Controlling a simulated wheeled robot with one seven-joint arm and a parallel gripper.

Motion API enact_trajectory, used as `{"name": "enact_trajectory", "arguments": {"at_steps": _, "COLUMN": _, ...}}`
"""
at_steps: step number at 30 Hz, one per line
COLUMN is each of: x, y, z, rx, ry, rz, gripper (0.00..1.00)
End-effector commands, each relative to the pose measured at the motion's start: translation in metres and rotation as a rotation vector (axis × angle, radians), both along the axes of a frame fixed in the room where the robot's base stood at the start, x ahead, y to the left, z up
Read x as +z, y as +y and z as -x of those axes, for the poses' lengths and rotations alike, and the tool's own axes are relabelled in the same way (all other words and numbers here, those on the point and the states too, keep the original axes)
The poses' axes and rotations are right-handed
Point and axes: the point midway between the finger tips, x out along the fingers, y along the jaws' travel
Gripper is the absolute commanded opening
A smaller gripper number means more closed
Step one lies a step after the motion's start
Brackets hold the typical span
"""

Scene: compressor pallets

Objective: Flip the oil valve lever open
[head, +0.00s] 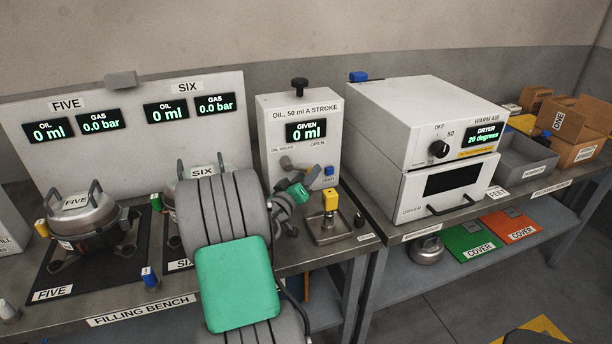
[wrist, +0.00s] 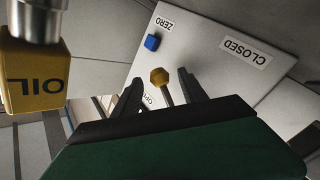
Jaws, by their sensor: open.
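The white oil unit (head: 283,112) stands at the back of the bench and its display reads 0 ml. In the wrist view its face is upside down, with a CLOSED label (wrist: 246,51) and a partly hidden OPEN label (wrist: 149,101). The oil valve lever (wrist: 159,76) has a yellow six-sided knob on a thin stem. My gripper (wrist: 160,78) is open, with one dark finger on each side of the lever. No finger clearly touches it.
A blue ZERO button (wrist: 152,42) is near the lever. The dryer (head: 428,125) is right; pots on mats are left.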

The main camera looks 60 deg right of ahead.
Motion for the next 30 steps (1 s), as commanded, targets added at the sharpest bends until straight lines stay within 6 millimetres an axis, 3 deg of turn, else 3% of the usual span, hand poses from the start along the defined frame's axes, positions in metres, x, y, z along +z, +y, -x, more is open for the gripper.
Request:
{"name": "enact_trajectory", "arguments": {"at_steps": 2, "x": 0.0000, "y": 0.0002, "z": -0.0001, "rx": 0.000, "ry": 0.000, "rz": 0.000, "gripper": 0.49}}
{"name": "enact_trajectory", "arguments": {"at_steps": 20, "x": 0.0002, "y": 0.0006, "z": -0.0003, "rx": 0.000, "ry": -0.001, "rz": 0.000, "gripper": 0.00}}
{"name": "enact_trajectory", "arguments": {"at_steps": 30, "x": 0.0002, "y": 0.0006, "z": -0.0003, "rx": 0.000, "ry": -0.001, "rz": 0.000, "gripper": 0.00}}
